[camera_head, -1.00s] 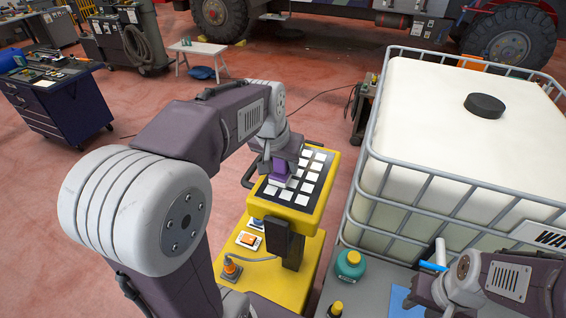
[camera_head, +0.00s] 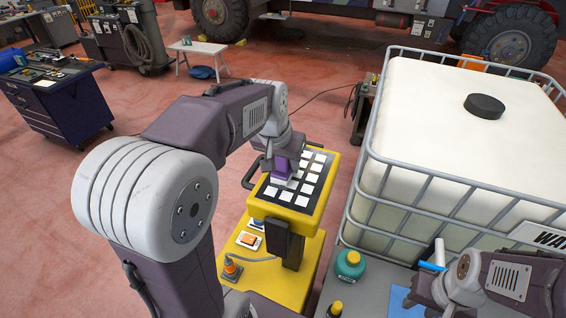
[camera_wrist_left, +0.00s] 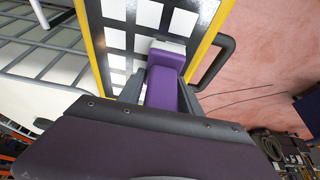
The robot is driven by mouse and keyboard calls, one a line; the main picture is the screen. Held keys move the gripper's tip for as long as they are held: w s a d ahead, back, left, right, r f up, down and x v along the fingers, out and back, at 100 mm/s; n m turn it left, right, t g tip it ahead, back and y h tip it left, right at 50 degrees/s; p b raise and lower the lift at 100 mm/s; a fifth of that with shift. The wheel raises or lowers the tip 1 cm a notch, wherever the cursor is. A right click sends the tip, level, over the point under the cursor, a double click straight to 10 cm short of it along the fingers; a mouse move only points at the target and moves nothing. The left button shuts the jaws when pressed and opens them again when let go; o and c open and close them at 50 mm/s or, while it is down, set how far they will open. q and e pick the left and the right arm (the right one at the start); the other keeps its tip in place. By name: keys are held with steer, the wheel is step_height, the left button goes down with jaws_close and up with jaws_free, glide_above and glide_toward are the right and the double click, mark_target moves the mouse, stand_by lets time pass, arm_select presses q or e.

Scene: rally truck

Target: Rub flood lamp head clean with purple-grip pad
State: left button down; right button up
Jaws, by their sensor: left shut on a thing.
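The flood lamp head (camera_head: 318,199) is a yellow-framed black panel with white square cells, on a yellow stand. Its face also shows in the left wrist view (camera_wrist_left: 121,40). My left gripper (camera_head: 283,160) is shut on the purple grip of the pad (camera_head: 280,168). The purple grip fills the jaws in the left wrist view (camera_wrist_left: 161,88), and the pad's pale underside lies against or very near the panel, over its left part in the head view. The cells under the pad are hidden. My right gripper (camera_head: 437,264) is at the lower right, holding or beside a blue thing; its jaws are unclear.
A white caged water tank (camera_head: 440,150) stands to the right of the lamp. A black handle (camera_wrist_left: 214,62) juts from the lamp's side. Red floor lies open to the left.

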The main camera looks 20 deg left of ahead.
arm_select(q)
steer(key=shift+s+f+b, duration=0.1)
steer(key=shift+s+b, duration=0.25)
steer(key=shift+s, duration=0.3)
steer(key=shift+s+d, duration=0.1)
steer(key=shift+s, duration=0.3)
steer(key=shift+w, duration=0.1)
steer(key=shift+w+p, duration=0.35)
steer(key=shift+w, duration=0.7)
steer(key=shift+s, duration=0.2)
